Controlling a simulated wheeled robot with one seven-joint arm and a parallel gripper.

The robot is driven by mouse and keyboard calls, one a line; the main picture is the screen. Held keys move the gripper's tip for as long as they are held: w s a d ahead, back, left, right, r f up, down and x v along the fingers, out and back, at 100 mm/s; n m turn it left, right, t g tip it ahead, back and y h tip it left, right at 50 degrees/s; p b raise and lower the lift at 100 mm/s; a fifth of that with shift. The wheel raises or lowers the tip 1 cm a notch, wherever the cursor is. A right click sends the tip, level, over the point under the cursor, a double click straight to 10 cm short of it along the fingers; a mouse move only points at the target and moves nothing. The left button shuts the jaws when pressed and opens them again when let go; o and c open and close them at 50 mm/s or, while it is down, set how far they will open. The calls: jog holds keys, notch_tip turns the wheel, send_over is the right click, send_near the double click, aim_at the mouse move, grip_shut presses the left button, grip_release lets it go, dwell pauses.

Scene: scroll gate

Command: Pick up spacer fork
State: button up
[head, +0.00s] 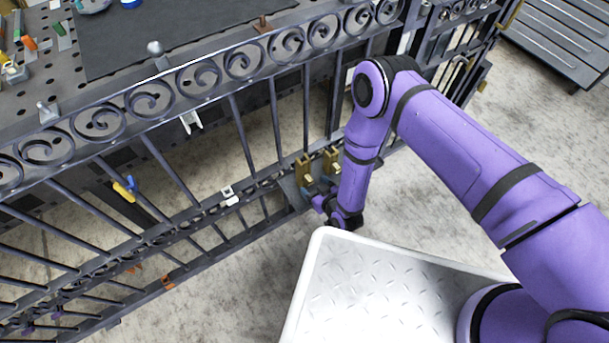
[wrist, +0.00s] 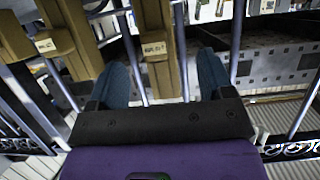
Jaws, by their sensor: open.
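No part is clearly marked as the spacer fork. A small white two-pronged piece (head: 190,121) hangs on the gate below the scrolls and looks like a fork; I cannot tell if it is the one. My gripper (head: 312,196) is low beside the gate, near brass-coloured blocks (head: 303,168). In the wrist view my gripper (wrist: 163,72) has its two blue fingers wide apart with nothing clearly held. A brass block with a small label (wrist: 155,45) shows between and beyond the fingers. Another labelled brass block (wrist: 68,42) stands to the left.
The dark scroll gate (head: 180,85) crosses the view with upright bars. A white bracket (head: 229,197), an orange piece (head: 167,282) and a yellow-handled item (head: 123,191) show along it. A perforated bench (head: 110,35) stands behind. A white platform (head: 385,290) lies in front.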

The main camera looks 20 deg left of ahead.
aim_at(311, 182)
jog(key=shift+x, duration=3)
jog(key=shift+w+d+f, duration=0.1)
jog(key=shift+w+d, duration=0.05)
jog(key=shift+d, duration=0.05)
grip_shut()
